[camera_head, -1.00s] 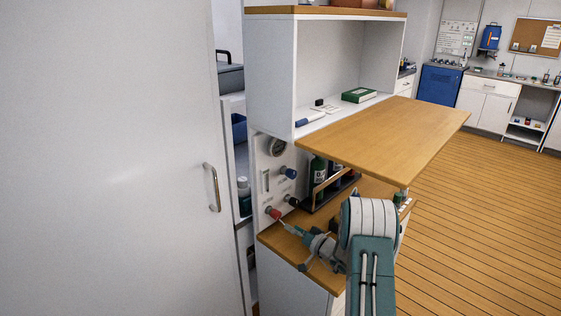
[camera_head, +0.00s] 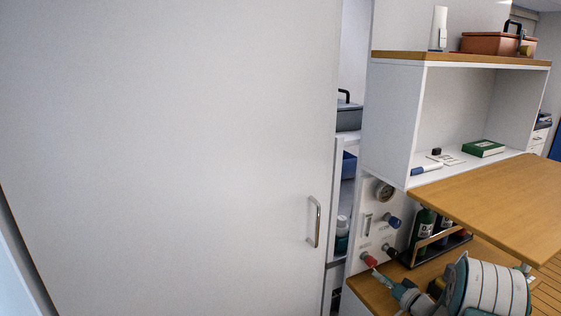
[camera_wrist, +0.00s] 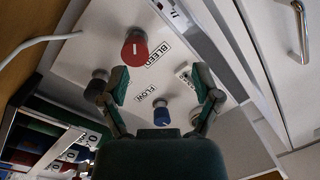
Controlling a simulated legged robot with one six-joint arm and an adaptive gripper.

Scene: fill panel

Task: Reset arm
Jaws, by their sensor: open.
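The fill panel (camera_head: 366,235) is a white upright plate with a round gauge (camera_head: 384,191), a blue knob (camera_head: 394,222), a red knob (camera_head: 369,259) and a dark knob (camera_head: 390,250). My gripper (camera_wrist: 160,85) is open and empty in the wrist view, its fingers spread in front of the panel. There the red knob (camera_wrist: 134,50), beside the BLEED label, lies beyond the fingers and the blue knob (camera_wrist: 162,114) shows between them. In the head view my gripper (camera_head: 378,277) is small, close to the red knob; contact cannot be told.
A wooden leaf (camera_head: 490,200) juts out above the lower counter (camera_head: 375,292). Bottles stand in a dark rack (camera_head: 435,252) beside the panel. A large white door (camera_head: 170,150) with a metal handle (camera_head: 314,222) fills the left. Shelves hold a green box (camera_head: 484,148).

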